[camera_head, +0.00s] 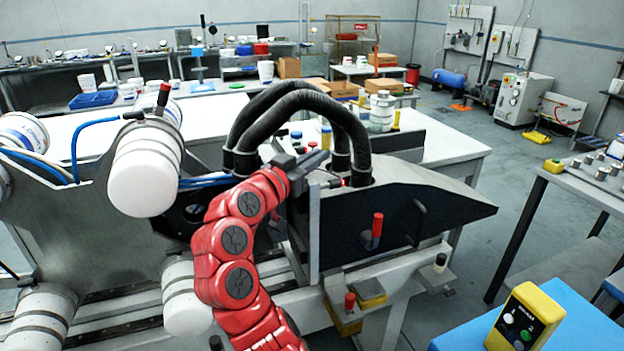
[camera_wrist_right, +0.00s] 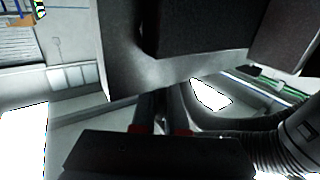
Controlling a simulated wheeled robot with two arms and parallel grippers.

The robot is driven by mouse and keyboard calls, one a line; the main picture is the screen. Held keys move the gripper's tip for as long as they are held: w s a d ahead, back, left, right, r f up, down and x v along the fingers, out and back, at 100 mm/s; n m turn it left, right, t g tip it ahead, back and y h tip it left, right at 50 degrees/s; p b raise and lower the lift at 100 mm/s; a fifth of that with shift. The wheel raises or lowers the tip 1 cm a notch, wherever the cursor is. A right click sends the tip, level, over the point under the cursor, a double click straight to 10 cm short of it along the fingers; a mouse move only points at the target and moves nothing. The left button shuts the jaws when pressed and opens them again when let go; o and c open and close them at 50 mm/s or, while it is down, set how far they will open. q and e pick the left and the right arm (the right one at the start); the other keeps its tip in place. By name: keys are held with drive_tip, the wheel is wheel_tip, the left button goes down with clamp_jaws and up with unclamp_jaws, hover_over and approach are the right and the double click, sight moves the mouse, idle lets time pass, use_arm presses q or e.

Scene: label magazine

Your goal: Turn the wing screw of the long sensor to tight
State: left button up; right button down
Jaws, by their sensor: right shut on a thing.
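My right gripper (camera_head: 318,158), on the red arm, is at the machine's black side plate, just in front of the black hoses. It is shut on a small part that its fingers hide, so I cannot tell whether this is the wing screw. In the right wrist view two dark fingers (camera_wrist_right: 160,125) with red spots beside them reach up under a large dark block (camera_wrist_right: 195,40). A short rod with a red end (camera_head: 337,183) lies just below the gripper. I cannot clearly make out the long sensor or its screw's angle. My left gripper is out of view.
Black corrugated hoses (camera_head: 290,110) arch closely over the gripper. A red-handled knob (camera_head: 377,226) stands on the black sloped plate (camera_head: 440,205). White rolls (camera_head: 145,170) are on the left. A yellow button box (camera_head: 525,318) stands on a blue surface at the lower right.

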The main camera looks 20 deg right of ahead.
drive_tip(key=shift+s+d+r+m+g+h+p, duration=0.1)
drive_tip(key=shift+s+m+g+h+p, duration=0.15)
drive_tip(key=shift+m+g+h, duration=0.8)
drive_tip(key=shift+s+d+m+g+h+p, duration=0.2)
drive_tip(key=shift+m+g, duration=0.55)
drive_tip(key=shift+g, duration=0.7)
drive_tip(key=shift+a, duration=0.1)
drive_tip(key=c, duration=0.9)
unclamp_jaws()
drive_tip(key=shift+c, duration=0.2)
